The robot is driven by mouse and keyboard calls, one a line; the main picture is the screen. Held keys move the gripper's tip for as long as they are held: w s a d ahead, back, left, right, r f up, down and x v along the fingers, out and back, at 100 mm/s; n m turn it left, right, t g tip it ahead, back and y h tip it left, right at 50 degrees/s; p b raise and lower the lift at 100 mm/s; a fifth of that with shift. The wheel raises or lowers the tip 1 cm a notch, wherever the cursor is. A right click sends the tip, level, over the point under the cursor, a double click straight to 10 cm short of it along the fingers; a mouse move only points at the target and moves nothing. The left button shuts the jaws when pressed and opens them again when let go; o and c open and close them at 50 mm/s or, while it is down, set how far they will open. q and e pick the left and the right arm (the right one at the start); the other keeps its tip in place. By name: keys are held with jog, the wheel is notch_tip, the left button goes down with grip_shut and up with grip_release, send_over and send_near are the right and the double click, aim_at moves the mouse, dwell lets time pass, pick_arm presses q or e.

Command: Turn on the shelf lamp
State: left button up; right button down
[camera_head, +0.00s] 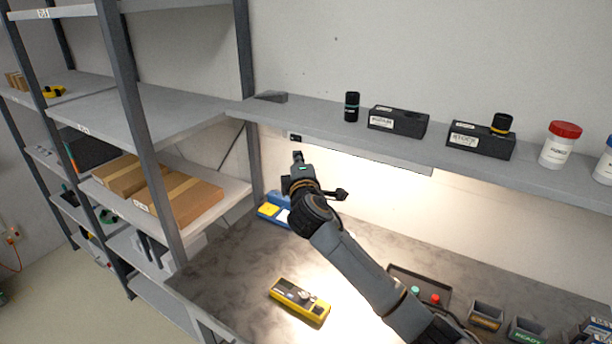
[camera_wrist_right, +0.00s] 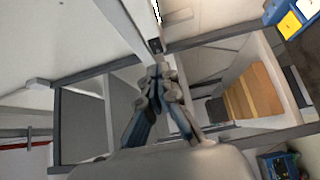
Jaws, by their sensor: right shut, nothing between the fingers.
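The shelf lamp (camera_head: 375,158) is a long, thin grey bar under the wall shelf. Bright light falls on the wall and worktop below it, so it looks lit. A small dark switch part (camera_head: 295,138) shows at its left end. My right gripper (camera_head: 298,156) is just below that end, pointing up, shut and empty. In the head view I cannot tell whether it touches the lamp. In the right wrist view the closed fingertips (camera_wrist_right: 160,72) show in the middle, with nothing between them. My left gripper is out of view.
The wall shelf (camera_head: 340,137) above carries black boxes, dark cylinders and a red-lidded jar (camera_head: 560,145). A yellow meter (camera_head: 300,300), a blue-and-yellow bin (camera_head: 273,210) and a dark tray (camera_head: 420,286) are on the worktop. A grey rack (camera_head: 135,120) with cardboard boxes stands left.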

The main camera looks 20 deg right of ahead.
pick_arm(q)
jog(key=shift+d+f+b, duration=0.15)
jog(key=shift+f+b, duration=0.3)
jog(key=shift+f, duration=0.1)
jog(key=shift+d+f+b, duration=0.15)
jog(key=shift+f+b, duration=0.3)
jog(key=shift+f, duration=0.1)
pick_arm(e)
jog(key=s, duration=0.6)
jog(key=shift+s+a+r, duration=0.25)
jog(key=shift+s+a, duration=0.1)
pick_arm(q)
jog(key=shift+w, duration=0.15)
